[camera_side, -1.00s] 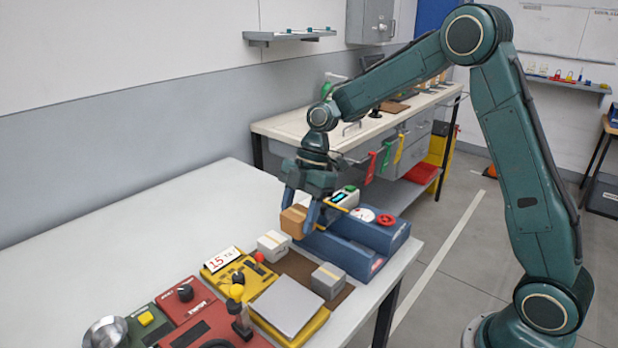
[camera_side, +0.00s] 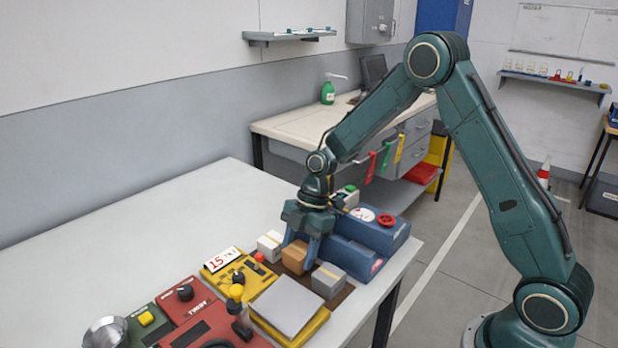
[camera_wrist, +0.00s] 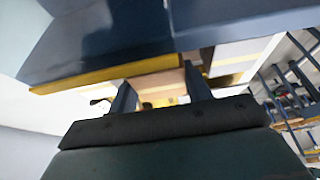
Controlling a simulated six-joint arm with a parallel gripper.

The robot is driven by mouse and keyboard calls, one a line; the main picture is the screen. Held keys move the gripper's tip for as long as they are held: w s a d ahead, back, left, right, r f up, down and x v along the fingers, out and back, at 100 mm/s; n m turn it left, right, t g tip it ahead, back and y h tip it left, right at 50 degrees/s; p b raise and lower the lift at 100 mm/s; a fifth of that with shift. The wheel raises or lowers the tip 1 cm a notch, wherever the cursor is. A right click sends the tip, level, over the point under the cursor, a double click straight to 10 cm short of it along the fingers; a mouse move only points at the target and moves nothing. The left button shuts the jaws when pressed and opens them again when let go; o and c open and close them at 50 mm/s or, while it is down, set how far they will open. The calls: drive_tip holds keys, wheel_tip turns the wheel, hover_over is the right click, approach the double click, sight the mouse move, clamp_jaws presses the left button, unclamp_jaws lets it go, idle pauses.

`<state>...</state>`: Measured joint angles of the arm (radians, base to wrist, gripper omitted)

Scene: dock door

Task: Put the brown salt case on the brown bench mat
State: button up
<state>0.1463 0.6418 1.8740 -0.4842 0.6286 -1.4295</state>
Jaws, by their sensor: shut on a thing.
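The brown salt case (camera_side: 293,260) is a small box between the fingers of my gripper (camera_side: 300,250), which is shut on it. It is low over the brown bench mat (camera_side: 344,296), between a white box (camera_side: 270,245) and a grey box (camera_side: 328,280). I cannot tell whether its underside touches the mat. Much of the mat is hidden by the boxes and my gripper. In the wrist view, part of the case (camera_wrist: 157,79) shows between my gripper's two fingers (camera_wrist: 159,92).
A blue machine (camera_side: 355,258) with a red knob stands close behind my gripper. A yellow device (camera_side: 240,274) and a grey plate (camera_side: 288,305) lie in front of the mat. The white table (camera_side: 150,240) is clear at the left and back.

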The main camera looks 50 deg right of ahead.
drive_tip(key=shift+f, duration=0.75)
drive_tip(key=shift+f, duration=0.15)
drive_tip(key=o, duration=1.1)
drive_tip(key=shift+c, duration=0.2)
drive_tip(key=v, duration=1.2)
